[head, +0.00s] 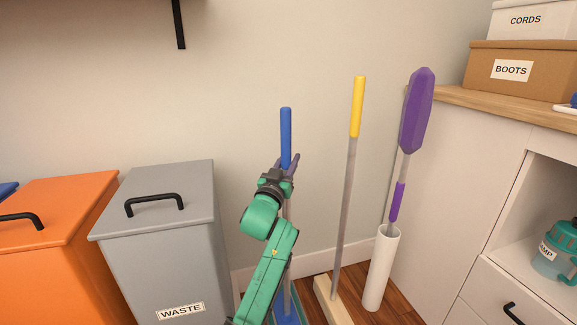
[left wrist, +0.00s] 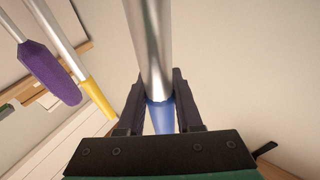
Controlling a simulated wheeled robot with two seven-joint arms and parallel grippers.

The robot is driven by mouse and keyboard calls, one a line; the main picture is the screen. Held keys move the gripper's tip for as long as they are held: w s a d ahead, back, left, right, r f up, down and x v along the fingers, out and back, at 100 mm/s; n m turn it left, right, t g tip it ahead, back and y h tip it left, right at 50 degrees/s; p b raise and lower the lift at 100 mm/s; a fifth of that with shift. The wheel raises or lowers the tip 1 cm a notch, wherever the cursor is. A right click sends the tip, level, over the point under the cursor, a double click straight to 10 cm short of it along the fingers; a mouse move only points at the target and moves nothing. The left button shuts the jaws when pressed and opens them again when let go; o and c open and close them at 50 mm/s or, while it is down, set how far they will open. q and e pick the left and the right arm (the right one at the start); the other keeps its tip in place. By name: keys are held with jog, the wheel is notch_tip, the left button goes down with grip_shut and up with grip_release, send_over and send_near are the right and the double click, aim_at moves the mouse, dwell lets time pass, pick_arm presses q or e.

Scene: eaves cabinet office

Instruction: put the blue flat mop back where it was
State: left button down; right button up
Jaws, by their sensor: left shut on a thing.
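The blue flat mop has a blue handle grip (head: 286,135), a grey pole and a blue flat head (head: 290,313) low down near the floor. It stands nearly upright in front of the wall. My left gripper (head: 287,163) is shut on the mop near the lower end of the blue grip. In the left wrist view, the grey pole (left wrist: 150,40) and blue grip (left wrist: 160,117) run between the two fingers. My arm covers part of the pole and head. Whether the head touches the floor, I cannot tell. My right gripper is not in view.
A yellow-handled broom (head: 345,190) with a pale block base stands just right of the mop. Right of it, a purple duster (head: 416,112) stands in a white tube (head: 381,270). A grey waste bin (head: 160,255) and an orange bin (head: 60,255) stand left. A white cabinet (head: 440,190) bounds the right.

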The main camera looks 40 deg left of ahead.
pick_arm(q)
jog(key=c, duration=0.9)
grip_release()
jog(key=o, duration=0.3)
jog(key=shift+r, duration=0.15)
jog(key=p+v, duration=0.1)
jog(key=v, duration=1.1)
jog(key=shift+p, duration=0.35)
